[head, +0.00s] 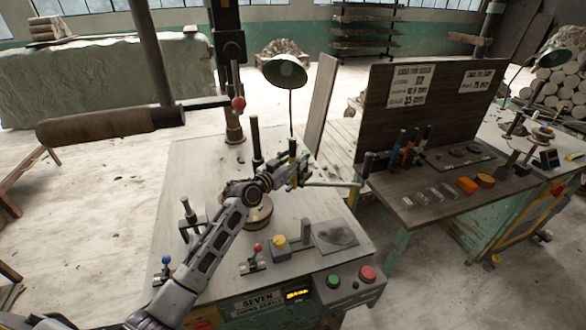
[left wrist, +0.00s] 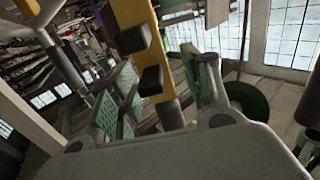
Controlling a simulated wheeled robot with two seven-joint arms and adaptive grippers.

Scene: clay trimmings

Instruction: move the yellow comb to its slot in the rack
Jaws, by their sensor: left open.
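My left gripper (head: 298,172) is over the back right part of the near machine's top. In the left wrist view its green-padded fingers (left wrist: 165,95) stand apart. A yellow upright bar with black blocks (left wrist: 137,14) shows between or just beyond them. I cannot tell whether it is the yellow comb or whether a finger touches it. In the head view a dark upright piece (head: 292,147) shows at the fingers, and no comb stands out clearly. Blue, red and dark upright tools (head: 403,148) stand at the dark backboard, probably in the rack. My right gripper is not in view.
The near machine (head: 190,160) carries a round wooden disc (head: 257,213), small levers, a grey plate (head: 335,236) and green and red buttons. A green lamp (head: 285,72) stands behind. The side bench (head: 425,215) holds clear pieces and orange blocks (head: 467,184).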

